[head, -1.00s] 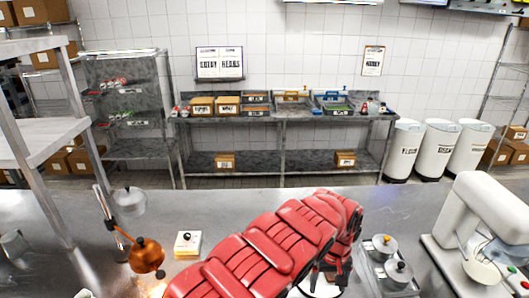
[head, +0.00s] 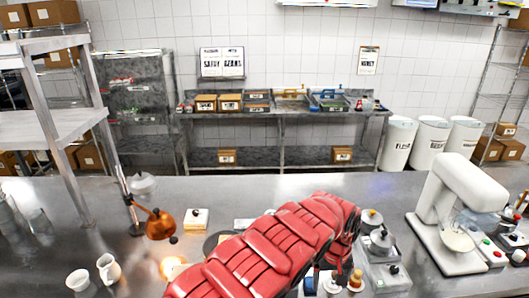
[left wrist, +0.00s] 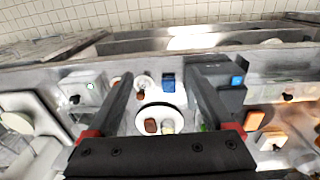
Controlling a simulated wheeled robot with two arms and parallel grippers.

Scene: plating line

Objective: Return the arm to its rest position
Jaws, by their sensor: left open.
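My left arm, in red padding, reaches across the steel counter (head: 80,215) from the bottom of the head view. My left gripper (head: 330,280) points down at its far end, partly hidden by the arm. In the left wrist view the two dark fingers of my left gripper (left wrist: 162,84) are spread apart, with nothing held between them. Beyond them is a white round plate (left wrist: 160,115) with a brown piece and a pale piece on it. My right gripper is not in view.
A copper heat lamp (head: 160,224) stands left of the arm. A white stand mixer (head: 455,215) and lidded pots (head: 382,240) stand to the right. A cup (head: 78,280) and a small jug (head: 108,268) are at the front left. The counter's back strip is largely clear.

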